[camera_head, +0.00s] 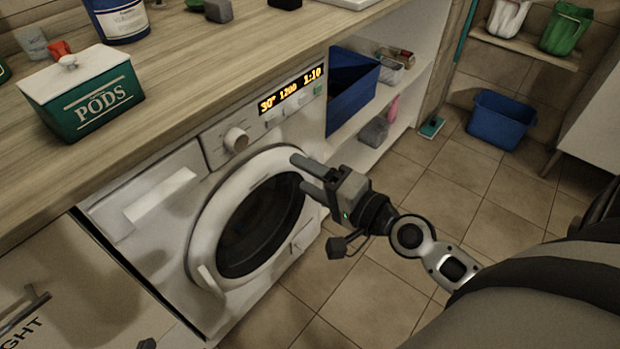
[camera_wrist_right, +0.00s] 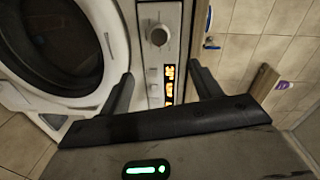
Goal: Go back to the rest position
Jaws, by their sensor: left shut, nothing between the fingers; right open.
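My right gripper (camera_head: 301,174) is open and empty in front of the washing machine (camera_head: 160,205), near the upper right of its round door (camera_head: 262,225). In the right wrist view my right gripper (camera_wrist_right: 163,86) has its two dark fingers spread apart with nothing between them. Beyond them are the machine's knob (camera_wrist_right: 159,36) and lit display (camera_wrist_right: 168,82). The door looks closed. My left gripper cannot be made out; only a small dark part of something shows at the bottom edge of the head view.
The wooden counter (camera_head: 190,95) above the machine bears a green PODS box (camera_head: 97,112) and a blue-and-white tub (camera_head: 122,20). A blue basin (camera_head: 500,118) is farther back.

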